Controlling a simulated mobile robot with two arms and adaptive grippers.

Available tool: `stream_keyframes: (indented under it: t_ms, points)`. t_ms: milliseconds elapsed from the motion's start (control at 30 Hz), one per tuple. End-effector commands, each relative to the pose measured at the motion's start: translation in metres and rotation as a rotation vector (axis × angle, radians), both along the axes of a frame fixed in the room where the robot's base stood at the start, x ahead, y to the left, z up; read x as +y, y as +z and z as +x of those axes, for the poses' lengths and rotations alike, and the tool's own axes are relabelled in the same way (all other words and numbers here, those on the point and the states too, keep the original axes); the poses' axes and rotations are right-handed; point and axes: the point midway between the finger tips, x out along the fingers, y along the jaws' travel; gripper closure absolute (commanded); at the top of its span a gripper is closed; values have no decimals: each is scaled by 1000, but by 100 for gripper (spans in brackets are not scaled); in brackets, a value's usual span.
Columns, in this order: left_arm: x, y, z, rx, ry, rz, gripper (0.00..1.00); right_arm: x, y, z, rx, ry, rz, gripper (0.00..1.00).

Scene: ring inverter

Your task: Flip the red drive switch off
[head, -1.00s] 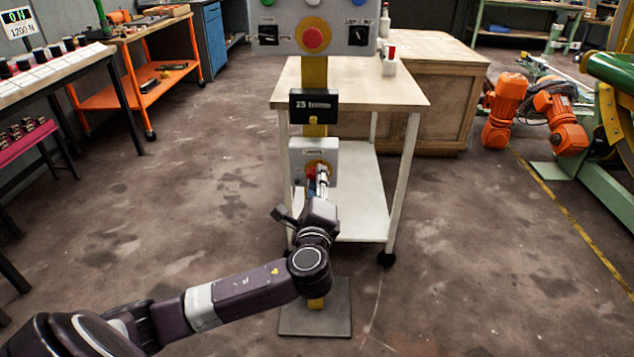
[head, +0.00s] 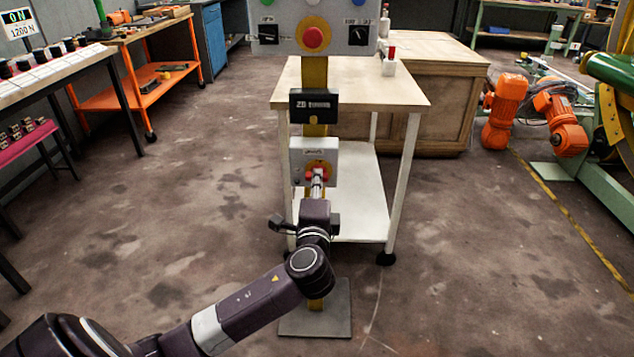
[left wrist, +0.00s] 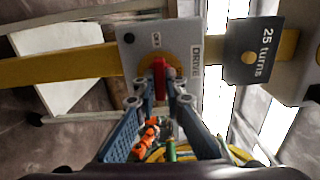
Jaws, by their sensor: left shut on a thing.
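The red drive switch (left wrist: 160,76) sits on a round yellow plate on the grey DRIVE box (left wrist: 192,38), which is fixed to the yellow post. In the left wrist view its red handle runs up and down the picture between the two fingertips. My left gripper (left wrist: 159,101) is shut on this handle. In the head view the DRIVE box (head: 299,158) is low on the post, and my left gripper (head: 318,177) reaches it from below, covering much of the switch. A small OFF label shows beside the plate. My right gripper is in neither view.
A "25 turns" display (left wrist: 262,55) is above the DRIVE box on the post. Higher up is a grey panel (head: 345,38) with a red button. A white cart (head: 405,185) stands close behind the post. Open floor lies to both sides.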

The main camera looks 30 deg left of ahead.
Motion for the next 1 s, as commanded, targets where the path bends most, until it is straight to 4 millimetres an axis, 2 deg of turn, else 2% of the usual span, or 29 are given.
stream_keyframes:
  t_ms: [133,400,433,600,867,1000]
  points:
    - [-1,-2,0,-30,-1,-55,100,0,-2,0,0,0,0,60]
    - [0,-1,0,-32,-1,-58,100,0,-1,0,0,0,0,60]
    - [0,-2,0,-31,-1,-57,88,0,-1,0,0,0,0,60]
    - [0,-1,0,-32,-1,-56,72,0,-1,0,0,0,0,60]
    - [-1,-1,-1,-32,-1,-54,72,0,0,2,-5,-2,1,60]
    - [-8,-1,-11,-32,-3,-56,72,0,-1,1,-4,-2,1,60]
